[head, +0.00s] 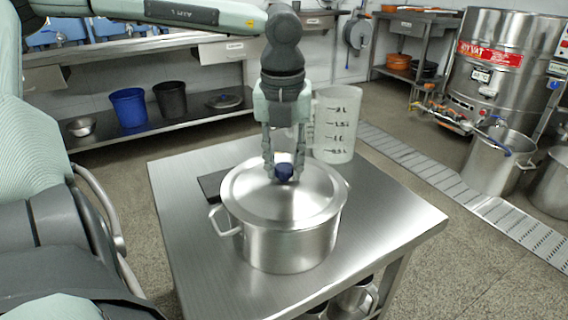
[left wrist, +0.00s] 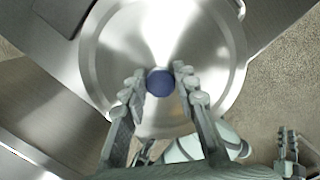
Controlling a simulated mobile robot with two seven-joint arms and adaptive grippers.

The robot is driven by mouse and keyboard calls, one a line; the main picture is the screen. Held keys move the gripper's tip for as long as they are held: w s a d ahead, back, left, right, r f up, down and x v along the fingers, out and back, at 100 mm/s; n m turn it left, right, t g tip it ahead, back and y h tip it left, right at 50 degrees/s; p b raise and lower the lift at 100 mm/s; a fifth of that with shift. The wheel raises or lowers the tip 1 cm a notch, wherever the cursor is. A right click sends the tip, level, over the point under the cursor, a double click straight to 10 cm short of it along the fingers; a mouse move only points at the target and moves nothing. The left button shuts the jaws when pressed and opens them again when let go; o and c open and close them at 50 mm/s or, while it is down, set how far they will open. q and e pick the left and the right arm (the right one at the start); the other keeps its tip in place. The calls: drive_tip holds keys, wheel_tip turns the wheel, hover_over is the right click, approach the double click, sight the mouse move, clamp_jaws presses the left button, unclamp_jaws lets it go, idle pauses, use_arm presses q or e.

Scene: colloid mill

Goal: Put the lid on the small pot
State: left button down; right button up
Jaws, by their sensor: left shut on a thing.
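The small steel pot (head: 290,247) stands upright on the steel table, with side handles. The round steel lid (head: 252,197) lies level over the pot's mouth, its edge about in line with the rim; I cannot tell whether a small gap is left. My left gripper (head: 284,174) points down from above and is shut on the lid's dark blue knob (left wrist: 160,83). The lid also shows in the left wrist view (left wrist: 130,45), with the fingers on both sides of the knob. What looks like my right gripper (left wrist: 288,146) shows small at the lower right there.
A clear measuring jug (head: 337,125) stands on the table (head: 397,215) behind the pot. A dark flat slab (head: 210,185) lies at the pot's left. Steel vessels show under the table's front edge. The table's right side is clear. A large vat (head: 495,65) stands far right.

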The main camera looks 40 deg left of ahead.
sight(284, 170)
use_arm(q)
drive_tip(key=c, duration=1.2)
unclamp_jaws()
drive_tip(key=shift+f, duration=0.1)
drive_tip(key=shift+r, duration=0.25)
wheel_tip(284, 170, up, 12)
drive_tip(key=s+d, duration=0.1)
drive_tip(key=shift+f+p, duration=0.25)
drive_tip(key=shift+p, duration=0.15)
use_arm(e)
drive_tip(key=s+d, duration=0.1)
drive_tip(key=s+d+f+g, duration=0.1)
drive_tip(key=s+d+g+h, duration=0.1)
drive_tip(key=shift+s+f, duration=0.3)
drive_tip(key=shift+f, duration=0.05)
use_arm(q)
drive_tip(key=shift+s, duration=0.1)
